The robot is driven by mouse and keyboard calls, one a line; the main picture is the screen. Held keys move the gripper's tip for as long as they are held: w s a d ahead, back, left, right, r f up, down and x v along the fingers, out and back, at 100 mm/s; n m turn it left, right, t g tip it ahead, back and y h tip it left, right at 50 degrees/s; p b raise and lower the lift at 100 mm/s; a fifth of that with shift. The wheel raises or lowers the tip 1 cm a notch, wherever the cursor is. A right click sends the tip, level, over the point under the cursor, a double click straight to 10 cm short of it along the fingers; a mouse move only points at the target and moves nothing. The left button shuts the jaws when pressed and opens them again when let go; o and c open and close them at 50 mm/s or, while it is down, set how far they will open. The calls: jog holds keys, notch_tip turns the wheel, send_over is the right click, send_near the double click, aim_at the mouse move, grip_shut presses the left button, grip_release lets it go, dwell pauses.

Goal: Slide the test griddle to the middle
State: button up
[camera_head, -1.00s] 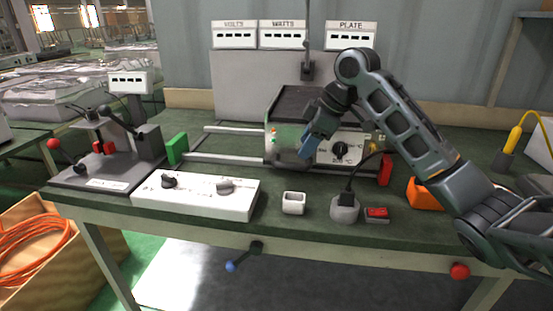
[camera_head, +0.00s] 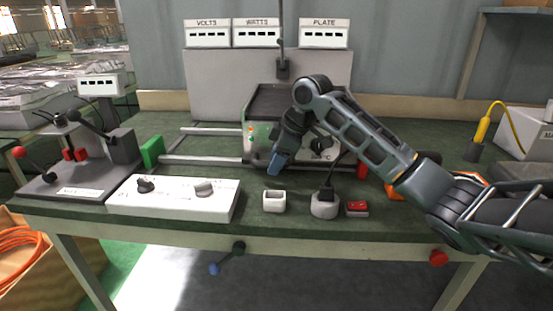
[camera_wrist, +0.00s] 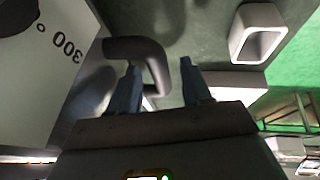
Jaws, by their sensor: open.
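The test griddle (camera_head: 283,102) is a box with a dark top and a pale dial panel. It sits at the right part of two metal rails (camera_head: 200,161), against the red block (camera_head: 363,168) or close to it. A dark handle sticks out low at its front, partly hidden by my gripper in the head view. The handle shows as a curved bar (camera_wrist: 135,48) in the wrist view. My gripper (camera_head: 274,168) is open and points down at the griddle's front. In the wrist view its two fingers (camera_wrist: 160,80) stand either side of the handle's end; contact cannot be told.
A green block (camera_head: 152,151) stands at the rails' left end, with bare rail between it and the griddle. A white control box (camera_head: 172,199), white cup (camera_head: 274,201), plugged grey base (camera_head: 324,206) and red switch (camera_head: 357,208) lie in front. A lever press stands left.

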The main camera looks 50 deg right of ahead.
jog(key=shift+c, duration=0.3)
grip_shut()
jog(key=w+a, duration=0.3)
jog(key=w+a+p, duration=0.1)
jog(key=w+a, duration=0.1)
jog(key=w, duration=0.2)
jog(key=w+a+p, duration=0.1)
jog(key=w+a, duration=0.2)
jog(key=w, duration=0.1)
jog(key=shift+a, duration=0.3)
jog(key=shift+o, duration=0.3)
grip_release()
jog(key=shift+r, duration=0.1)
